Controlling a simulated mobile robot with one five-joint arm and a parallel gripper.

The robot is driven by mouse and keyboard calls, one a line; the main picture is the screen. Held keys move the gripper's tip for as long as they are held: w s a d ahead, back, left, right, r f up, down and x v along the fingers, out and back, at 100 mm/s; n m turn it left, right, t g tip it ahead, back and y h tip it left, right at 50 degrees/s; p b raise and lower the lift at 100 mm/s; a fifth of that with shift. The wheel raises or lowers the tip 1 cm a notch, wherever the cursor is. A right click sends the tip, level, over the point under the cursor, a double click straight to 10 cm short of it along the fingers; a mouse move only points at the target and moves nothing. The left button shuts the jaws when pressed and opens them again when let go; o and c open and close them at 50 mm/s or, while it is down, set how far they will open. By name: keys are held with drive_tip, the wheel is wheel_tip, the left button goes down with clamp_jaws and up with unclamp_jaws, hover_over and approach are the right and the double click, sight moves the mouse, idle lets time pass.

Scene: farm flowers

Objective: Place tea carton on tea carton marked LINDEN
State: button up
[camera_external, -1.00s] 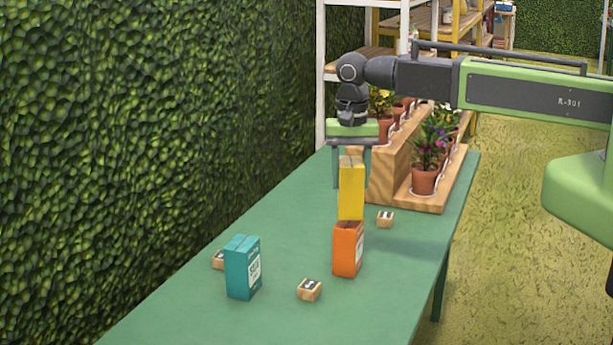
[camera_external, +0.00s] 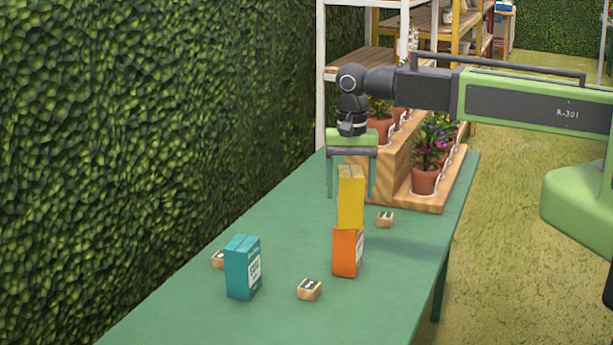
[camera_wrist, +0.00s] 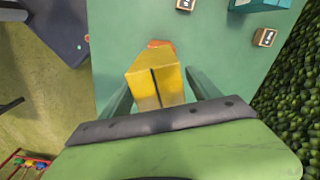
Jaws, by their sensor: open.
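A yellow tea carton (camera_external: 350,202) stands upright on top of an orange tea carton (camera_external: 345,252) on the green table. In the wrist view the yellow carton (camera_wrist: 157,82) hides most of the orange one (camera_wrist: 160,44). A teal tea carton (camera_external: 242,268) stands apart to the left; its corner shows in the wrist view (camera_wrist: 262,4). The carton labels are too small to read. My gripper (camera_external: 350,195) is open and empty, its fingers apart on either side of the yellow carton's top and mostly above it.
Small wooden blocks with dark marks (camera_external: 309,290) (camera_external: 385,219) lie on the green table (camera_external: 290,245) near the cartons. A wooden stepped stand (camera_external: 425,203) with potted flowers is at the back right. A hedge wall (camera_external: 150,120) runs along the left.

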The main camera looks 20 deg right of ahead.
wheel_tip(320, 180, up, 12)
drive_tip(key=p, duration=1.2)
drive_tip(key=shift+r, duration=0.25)
drive_tip(key=shift+f, duration=0.1)
drive_tip(key=shift+d, duration=0.1)
drive_tip(key=w+d+n, duration=0.1)
drive_tip(key=w+d, duration=0.3)
drive_tip(key=d, duration=0.7)
drive_tip(key=w+d+n, duration=0.1)
drive_tip(key=w+d, duration=0.4)
drive_tip(key=d, duration=0.7)
drive_tip(key=d+n, duration=0.2)
drive_tip(key=d, duration=1.7)
drive_tip(key=shift+s+d+n, duration=0.25)
drive_tip(key=shift+s+n, duration=0.05)
drive_tip(key=shift+s, duration=0.05)
